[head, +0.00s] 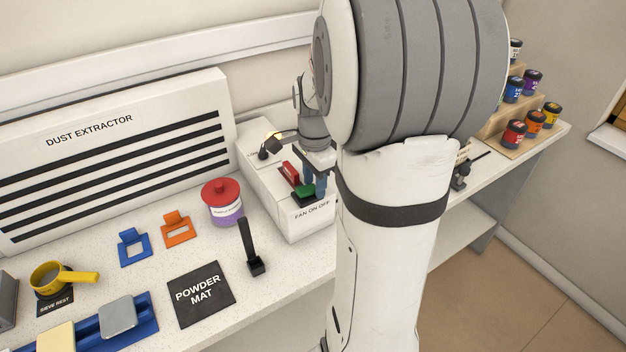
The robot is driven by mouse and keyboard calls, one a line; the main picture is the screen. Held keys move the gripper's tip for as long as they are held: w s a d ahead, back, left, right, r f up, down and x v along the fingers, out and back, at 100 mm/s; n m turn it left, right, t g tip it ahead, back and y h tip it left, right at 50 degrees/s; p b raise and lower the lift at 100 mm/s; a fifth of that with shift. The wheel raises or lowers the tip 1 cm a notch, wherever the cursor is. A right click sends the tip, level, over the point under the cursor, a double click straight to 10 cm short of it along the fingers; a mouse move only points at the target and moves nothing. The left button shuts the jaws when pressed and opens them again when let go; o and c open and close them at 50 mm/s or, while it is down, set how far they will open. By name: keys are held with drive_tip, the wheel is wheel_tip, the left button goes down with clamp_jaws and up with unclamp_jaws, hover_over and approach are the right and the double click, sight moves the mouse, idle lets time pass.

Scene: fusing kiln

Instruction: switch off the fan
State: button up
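My arm hides the right side of the box, and the gap between the fingers is not clear.
A red-lidded purple jar (223,203) stands left of the box. An upright black handle (251,250) and the powder mat (201,293) are in front. Blue (134,247) and orange (178,229) holders lie further left. Paint jars (514,132) stand on a wooden rack at the right.

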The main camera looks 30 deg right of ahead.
drive_tip(key=c, duration=0.7)
drive_tip(key=h+b, duration=0.1)
drive_tip(key=b, duration=0.1)
drive_tip(key=h+b, duration=0.1)
drive_tip(key=b, duration=0.1)
drive_tip(key=shift+a+f+h, duration=0.25)
drive_tip(key=shift+a+h, duration=0.15)
drive_tip(key=shift+a+r+h+b, duration=0.15)
drive_tip(key=shift+h+b, duration=0.55)
drive_tip(key=shift+b, duration=0.5)
drive_tip(key=shift+r+h+b, duration=0.3)
drive_tip(key=shift+h+b, duration=0.1)
drive_tip(key=shift+b, duration=0.15)
drive_tip(key=o, duration=1)
drive_tip(key=shift+r, duration=0.1)
